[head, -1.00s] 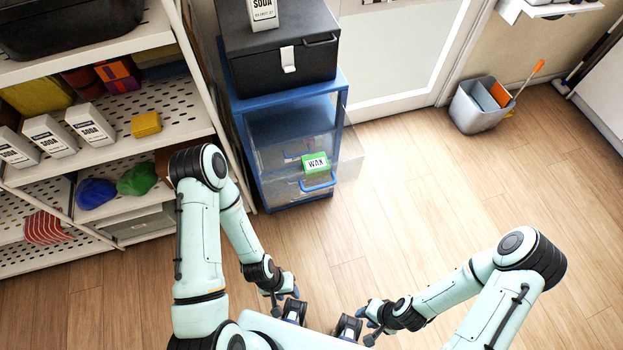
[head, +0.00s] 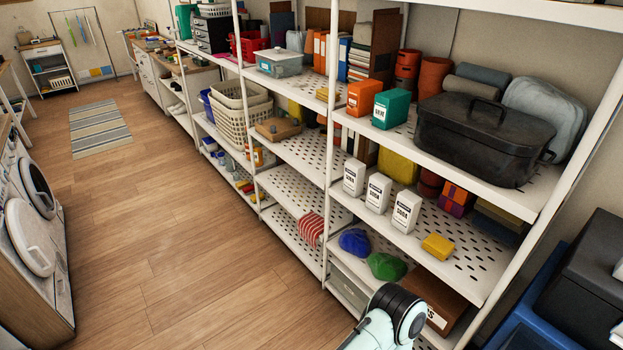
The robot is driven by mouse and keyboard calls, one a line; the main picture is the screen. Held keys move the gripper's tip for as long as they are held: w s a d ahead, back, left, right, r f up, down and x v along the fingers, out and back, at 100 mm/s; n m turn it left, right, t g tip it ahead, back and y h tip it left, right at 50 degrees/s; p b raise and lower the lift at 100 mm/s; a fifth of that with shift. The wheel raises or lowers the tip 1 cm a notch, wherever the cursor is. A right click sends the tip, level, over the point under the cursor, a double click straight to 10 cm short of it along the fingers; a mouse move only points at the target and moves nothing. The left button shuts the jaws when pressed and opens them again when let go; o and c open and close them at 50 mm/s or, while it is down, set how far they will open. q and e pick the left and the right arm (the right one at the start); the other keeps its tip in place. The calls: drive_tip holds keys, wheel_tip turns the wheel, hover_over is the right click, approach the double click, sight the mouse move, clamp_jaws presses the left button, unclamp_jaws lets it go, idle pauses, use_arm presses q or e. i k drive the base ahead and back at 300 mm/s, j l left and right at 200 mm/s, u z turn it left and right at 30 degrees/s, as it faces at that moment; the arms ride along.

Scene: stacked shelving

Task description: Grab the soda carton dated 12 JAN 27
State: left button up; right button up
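Three white soda cartons stand in a row on the middle shelf of the white rack: a left carton (head: 353,177), a middle carton (head: 377,193) and a right carton (head: 406,211). They are upright with their labels facing out. The date print on them is too small to read. Neither of my grippers is in view. Only part of one of my arms shows at the bottom, in front of the lower shelves.
A yellow block (head: 437,246) lies right of the cartons. A green carton (head: 391,108) and a black case (head: 484,138) are on the shelf above. Blue (head: 354,242) and green (head: 386,266) bundles lie below. The wooden floor (head: 180,220) left of the rack is clear.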

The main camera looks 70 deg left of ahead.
sight(354, 174)
drive_tip(key=u, duration=2.15)
drive_tip(key=i+j, duration=0.25)
drive_tip(key=i, duration=0.25)
drive_tip(key=i+j, duration=0.2)
drive_tip(key=i, duration=0.25)
drive_tip(key=j+u, duration=0.05)
